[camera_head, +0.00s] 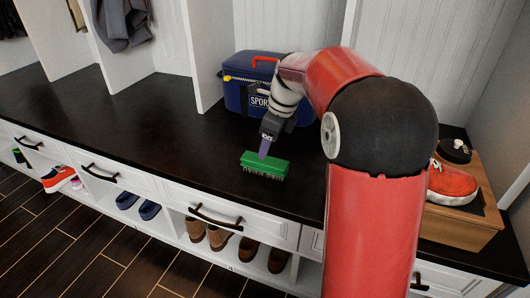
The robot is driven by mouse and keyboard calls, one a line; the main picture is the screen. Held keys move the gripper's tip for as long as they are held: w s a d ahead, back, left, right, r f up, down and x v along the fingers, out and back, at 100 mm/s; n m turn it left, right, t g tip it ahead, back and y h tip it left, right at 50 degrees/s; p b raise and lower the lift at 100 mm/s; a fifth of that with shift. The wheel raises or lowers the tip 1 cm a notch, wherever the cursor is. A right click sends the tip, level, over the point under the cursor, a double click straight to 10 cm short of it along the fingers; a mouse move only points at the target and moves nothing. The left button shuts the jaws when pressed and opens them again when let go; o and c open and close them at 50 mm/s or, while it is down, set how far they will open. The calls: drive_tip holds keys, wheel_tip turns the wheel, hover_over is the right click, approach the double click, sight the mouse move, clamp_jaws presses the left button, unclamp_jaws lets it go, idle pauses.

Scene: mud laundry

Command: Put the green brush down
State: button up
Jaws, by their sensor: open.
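The green brush (265,164) has a green back and bristles that point down. It rests on, or sits just at, the dark bench top (150,108), near the front edge. My gripper (265,152) is directly above the brush, with its fingertips at the top of the green back. The jaws are open. The small view does not show whether a fingertip still touches the brush. My red arm hides part of the bench to the right.
A blue bag (238,95) with a red handle stands behind my gripper. A wooden box (462,228) with an orange shoe (450,183) is at the right. Bare bench top lies left of the brush. Shoes fill the cubbies below, under drawers with dark handles (214,218).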

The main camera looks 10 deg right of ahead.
sight(273, 162)
drive_tip(key=s+r+n+t, duration=0.1)
drive_tip(key=s+r+n, duration=0.5)
drive_tip(key=s+r, duration=0.15)
drive_tip(key=s+f+n+t+h, duration=0.1)
drive_tip(key=s+f+n, duration=0.1)
drive_tip(key=s+n, duration=0.7)
drive_tip(key=s+a+f+n+t+h, duration=0.1)
drive_tip(key=s+f+n, duration=0.2)
drive_tip(key=s+n, duration=0.7)
drive_tip(key=shift+s+a+f+t, duration=0.2)
drive_tip(key=shift+s+t, duration=0.2)
drive_tip(key=shift+s, duration=0.35)
wheel_tip(273, 162, up, 2)
drive_tip(key=p, duration=0.3)
drive_tip(key=shift+r, duration=0.25)
